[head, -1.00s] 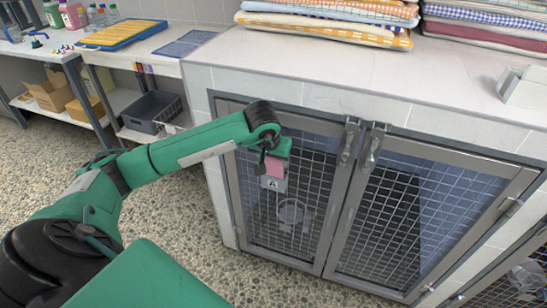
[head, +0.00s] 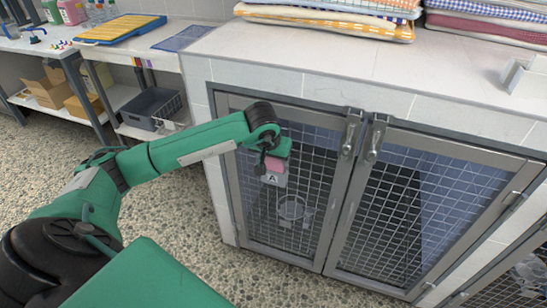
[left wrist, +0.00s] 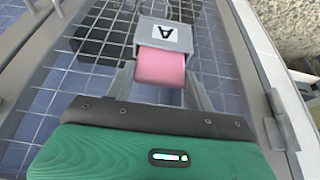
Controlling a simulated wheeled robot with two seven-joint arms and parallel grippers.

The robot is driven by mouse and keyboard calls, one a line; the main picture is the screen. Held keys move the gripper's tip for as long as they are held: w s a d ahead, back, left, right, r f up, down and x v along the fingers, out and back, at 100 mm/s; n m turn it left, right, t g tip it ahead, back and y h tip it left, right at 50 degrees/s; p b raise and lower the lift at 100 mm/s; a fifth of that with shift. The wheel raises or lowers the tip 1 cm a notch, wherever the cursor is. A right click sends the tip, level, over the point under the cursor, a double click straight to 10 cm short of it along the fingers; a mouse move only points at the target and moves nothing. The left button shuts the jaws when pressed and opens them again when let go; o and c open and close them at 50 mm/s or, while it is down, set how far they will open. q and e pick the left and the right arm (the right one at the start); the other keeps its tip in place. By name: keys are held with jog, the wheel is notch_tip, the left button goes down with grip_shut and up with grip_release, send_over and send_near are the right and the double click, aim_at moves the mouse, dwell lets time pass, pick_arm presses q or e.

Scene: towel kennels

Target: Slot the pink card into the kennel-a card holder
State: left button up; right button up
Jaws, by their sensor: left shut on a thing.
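The pink card (head: 275,164) is held by my left gripper (head: 277,153), which is shut on it in front of the left mesh door. The card holder marked A (head: 273,179) hangs on that door, directly below the gripper. In the left wrist view the pink card (left wrist: 160,68) meets the open edge of the grey holder (left wrist: 165,32), and its far end is hidden by the holder's front. The card appears to be partly inside, but its depth cannot be told. My right gripper is not in view.
The kennel's double mesh doors have metal latches (head: 350,135) at the top middle. A metal bowl (head: 291,209) shows behind the left door. Folded towels (head: 330,22) lie on the counter above. A shelf with a dark crate (head: 150,110) stands at the left.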

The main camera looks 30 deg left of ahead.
pick_arm(q)
jog(key=o, duration=1)
jog(key=shift+o, duration=0.2)
jog(key=p+v, duration=0.1)
jog(key=v, duration=1.2)
jog(key=shift+s+r, duration=0.25)
jog(key=shift+r, duration=0.05)
